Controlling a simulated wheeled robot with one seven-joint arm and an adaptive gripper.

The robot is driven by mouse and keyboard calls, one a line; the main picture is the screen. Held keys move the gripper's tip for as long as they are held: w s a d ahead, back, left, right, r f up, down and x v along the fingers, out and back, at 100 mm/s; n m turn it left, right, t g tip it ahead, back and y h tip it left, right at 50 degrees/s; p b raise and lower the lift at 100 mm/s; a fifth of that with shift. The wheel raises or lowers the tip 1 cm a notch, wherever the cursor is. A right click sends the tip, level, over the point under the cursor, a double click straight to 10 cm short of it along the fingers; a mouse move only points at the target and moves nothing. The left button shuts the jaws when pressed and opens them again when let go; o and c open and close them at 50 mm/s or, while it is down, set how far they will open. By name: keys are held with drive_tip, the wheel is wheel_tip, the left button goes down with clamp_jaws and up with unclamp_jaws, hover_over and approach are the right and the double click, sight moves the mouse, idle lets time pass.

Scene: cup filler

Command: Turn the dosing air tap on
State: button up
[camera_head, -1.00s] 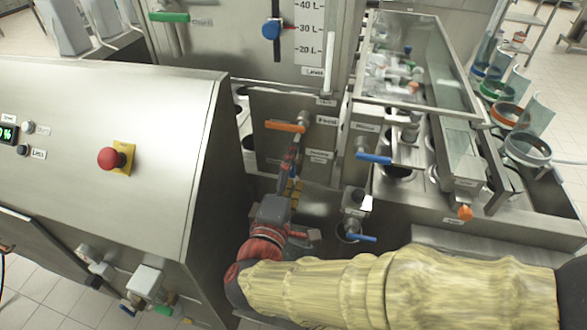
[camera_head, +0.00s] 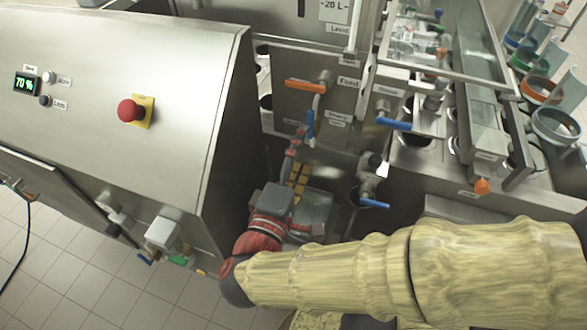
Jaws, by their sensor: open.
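A small tap with a blue handle (camera_head: 310,122) is on the steel panel below the orange-handled Feed tap (camera_head: 305,85). A small two-line label (camera_head: 337,117) sits to its right; its print is too small to read surely, so I cannot confirm it is the dosing air tap. The handle looks roughly upright. My gripper (camera_head: 297,138) reaches up from below, just under this handle. Its fingers are small and partly lost against the panel; it is open. I cannot tell whether it touches the handle.
Other blue-handled taps stand to the right, one higher (camera_head: 394,123) and one lower (camera_head: 374,203). The steel cabinet (camera_head: 120,95) with a red emergency button (camera_head: 127,110) is close on the left.

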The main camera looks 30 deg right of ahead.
drive_tip(key=shift+v, duration=2.5)
